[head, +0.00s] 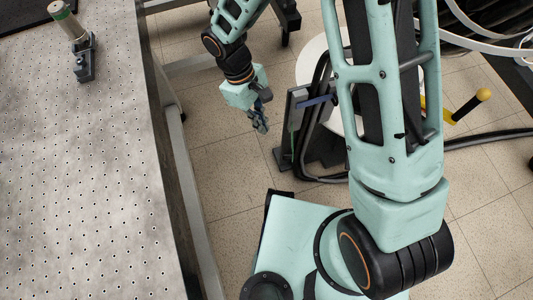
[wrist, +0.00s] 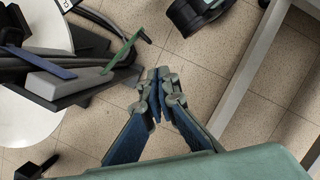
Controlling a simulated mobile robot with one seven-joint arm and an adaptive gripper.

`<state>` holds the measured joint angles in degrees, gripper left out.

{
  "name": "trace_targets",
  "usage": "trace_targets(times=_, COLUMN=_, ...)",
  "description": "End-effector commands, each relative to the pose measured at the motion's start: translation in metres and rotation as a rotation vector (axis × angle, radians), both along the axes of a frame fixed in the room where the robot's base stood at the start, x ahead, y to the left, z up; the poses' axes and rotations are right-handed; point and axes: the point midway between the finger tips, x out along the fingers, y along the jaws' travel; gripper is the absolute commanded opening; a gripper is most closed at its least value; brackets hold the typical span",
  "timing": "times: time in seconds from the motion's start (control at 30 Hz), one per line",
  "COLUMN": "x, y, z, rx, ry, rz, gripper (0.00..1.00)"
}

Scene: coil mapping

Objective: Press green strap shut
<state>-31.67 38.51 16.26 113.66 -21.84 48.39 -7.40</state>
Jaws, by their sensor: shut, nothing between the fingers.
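A blue strap (wrist: 36,63) lies farther along the bracket. Black cables run beside and under the straps. My gripper (wrist: 159,76) is shut and empty, to the right of the green strap and apart from it. In the head view, my gripper (head: 262,124) hangs just left of the stand (head: 284,160).
A perforated metal table (head: 85,170) fills the left, with a small post clamp (head: 80,45) on it. A white round surface (head: 312,62) lies behind the stand. A yellow-tipped post (head: 470,104) and loose cables are at right. Tiled floor is open between table and stand.

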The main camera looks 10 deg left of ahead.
Motion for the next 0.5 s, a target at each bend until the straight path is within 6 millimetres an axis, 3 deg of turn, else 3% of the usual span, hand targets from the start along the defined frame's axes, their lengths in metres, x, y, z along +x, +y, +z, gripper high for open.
trace_targets(times=0.03, x=0.007, y=-0.002, z=-0.023, rx=0.014, ry=-0.013, rz=-0.018, gripper=0.00)
trace_targets(times=0.1, x=0.014, y=-0.003, z=-0.035, rx=0.031, ry=-0.029, rz=-0.036, gripper=0.00)
trace_targets(times=0.37, x=0.022, y=-0.006, z=-0.055, rx=0.051, ry=-0.045, rz=-0.052, gripper=0.00)
trace_targets(times=0.5, x=0.019, y=-0.011, z=-0.078, rx=0.048, ry=-0.043, rz=-0.051, gripper=0.00)
